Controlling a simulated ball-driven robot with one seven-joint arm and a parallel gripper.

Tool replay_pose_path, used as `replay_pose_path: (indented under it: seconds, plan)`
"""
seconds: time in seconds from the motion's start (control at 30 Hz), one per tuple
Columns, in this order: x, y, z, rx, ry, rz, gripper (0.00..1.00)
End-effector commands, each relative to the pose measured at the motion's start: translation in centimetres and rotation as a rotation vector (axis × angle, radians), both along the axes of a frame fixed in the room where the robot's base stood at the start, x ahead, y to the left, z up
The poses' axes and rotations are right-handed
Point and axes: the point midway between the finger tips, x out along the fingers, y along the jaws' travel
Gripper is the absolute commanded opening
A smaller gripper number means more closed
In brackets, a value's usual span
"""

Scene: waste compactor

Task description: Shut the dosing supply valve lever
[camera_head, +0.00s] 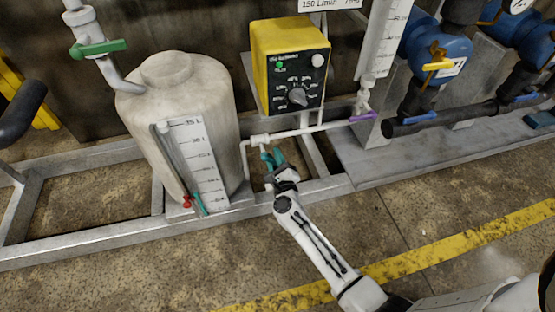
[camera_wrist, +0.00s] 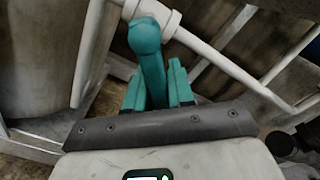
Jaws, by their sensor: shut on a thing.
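The teal dosing supply valve lever (camera_wrist: 147,40) sits on a white pipe fitting in the wrist view and runs down from the fitting toward my gripper. My gripper (camera_wrist: 157,80) has teal fingers, one on each side of the lever, and is shut on it. In the head view my gripper (camera_head: 273,160) is at the thin white pipe, low between the tank and the yellow pump. There the teal fingers and the teal lever are hard to tell apart. The lever's lower end is partly hidden between the fingers.
A beige tank (camera_head: 180,110) with a level scale stands left of the gripper. A yellow dosing pump (camera_head: 290,65) is above it. The white pipe (camera_head: 300,131) runs right toward a purple lever (camera_head: 362,116). A grey frame rail (camera_head: 110,237) lies low in front. The floor before it is clear.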

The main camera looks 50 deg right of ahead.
Motion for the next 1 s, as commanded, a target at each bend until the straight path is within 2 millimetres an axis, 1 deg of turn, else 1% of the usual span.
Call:
replay_pose_path:
  seconds: [0.03, 0.2, 0.6, 0.8, 1.0]
  plan:
    - [0.1, 0.3, -0.6, 0.038, -0.023, 0.002, 0.0]
    - [0.5, 0.9, -1.1, 0.171, -0.113, 0.002, 0.0]
    - [1.4, 2.2, -1.5, 0.449, -0.3, 0.002, 0.0]
    - [1.7, 2.6, -1.5, 0.539, -0.36, 0.0, 0.0]
    - [1.8, 2.8, -1.4, 0.588, -0.394, 0.0, 0.0]
